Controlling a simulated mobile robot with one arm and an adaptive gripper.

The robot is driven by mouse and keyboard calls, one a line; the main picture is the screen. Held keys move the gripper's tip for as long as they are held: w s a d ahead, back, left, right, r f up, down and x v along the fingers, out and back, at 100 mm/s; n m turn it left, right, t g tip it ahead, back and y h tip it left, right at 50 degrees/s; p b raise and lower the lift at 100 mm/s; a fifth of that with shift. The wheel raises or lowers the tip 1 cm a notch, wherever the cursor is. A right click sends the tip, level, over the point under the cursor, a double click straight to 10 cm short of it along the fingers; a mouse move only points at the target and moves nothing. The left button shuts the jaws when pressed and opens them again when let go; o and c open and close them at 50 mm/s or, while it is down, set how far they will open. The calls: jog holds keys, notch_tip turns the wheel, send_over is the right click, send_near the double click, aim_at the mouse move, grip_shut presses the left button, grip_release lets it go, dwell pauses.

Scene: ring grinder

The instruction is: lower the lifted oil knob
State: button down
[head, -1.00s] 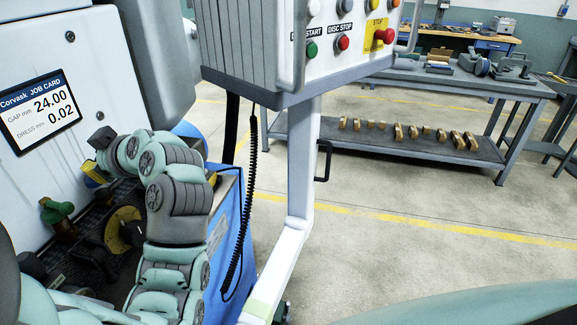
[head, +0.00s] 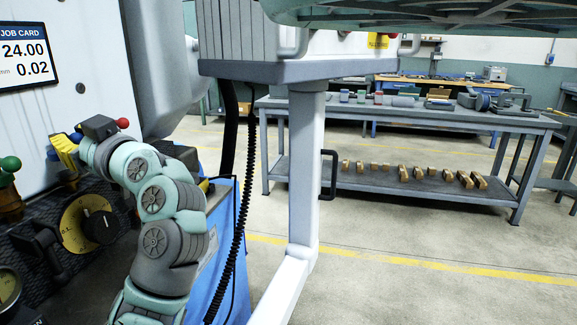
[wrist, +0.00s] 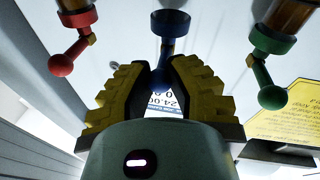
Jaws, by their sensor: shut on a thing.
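My gripper (wrist: 162,82) has two stepped yellow fingers and is shut on the blue-ended oil knob (wrist: 165,60), which points straight between the fingertips in the wrist view. The ball end is mostly hidden between the fingers. A red knob (wrist: 61,65) and a green knob (wrist: 271,97) stand to either side in the wrist view, both tilted outward and apart from my fingers. The red knob (head: 122,123) and green knob (head: 10,164) also show in the head view.
A yellow dial with a black handle (head: 90,220) is below my gripper. The job card (head: 25,55) is on the white panel above. A control box on a white post (head: 303,180) stands to the right. A grey bench (head: 400,115) and open floor lie beyond.

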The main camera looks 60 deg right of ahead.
jog(key=shift+b, duration=0.3)
jog(key=c, duration=0.8)
grip_release()
jog(key=v, duration=1.2)
jog(key=shift+f, duration=0.15)
